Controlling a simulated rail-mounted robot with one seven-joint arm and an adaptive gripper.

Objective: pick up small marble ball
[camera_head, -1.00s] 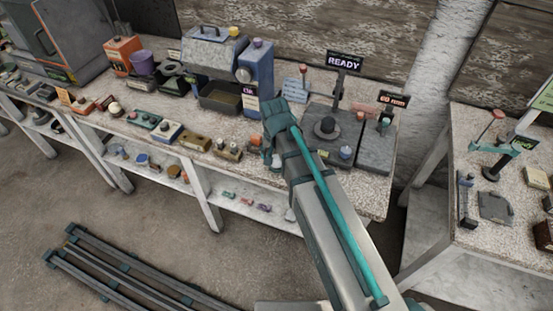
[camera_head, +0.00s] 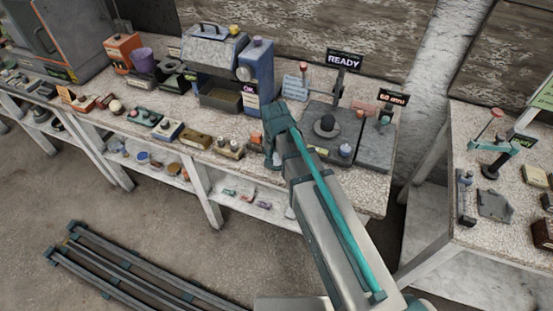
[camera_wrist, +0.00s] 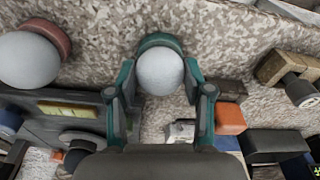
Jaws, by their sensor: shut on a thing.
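A small pale grey-white ball (camera_wrist: 160,72) sits between the two teal fingers of my gripper (camera_wrist: 160,88) in the wrist view. The fingers close on it from left and right. A teal curved rim (camera_wrist: 159,40) shows just behind the ball; I cannot tell whether they touch. In the head view my gripper (camera_head: 271,158) is over the front part of the long bench, left of the READY station, and the ball is not discernible there. A larger white ball (camera_wrist: 28,60) with a reddish-brown ring stands at the left of the wrist view.
An orange block (camera_wrist: 229,118) lies just right of my gripper. A dark grey station (camera_wrist: 70,122) with a yellow-green label is close on the left. A wooden block with dark knobs (camera_wrist: 285,72) stands farther right. The speckled bench (camera_head: 290,182) ends at its front edge nearby.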

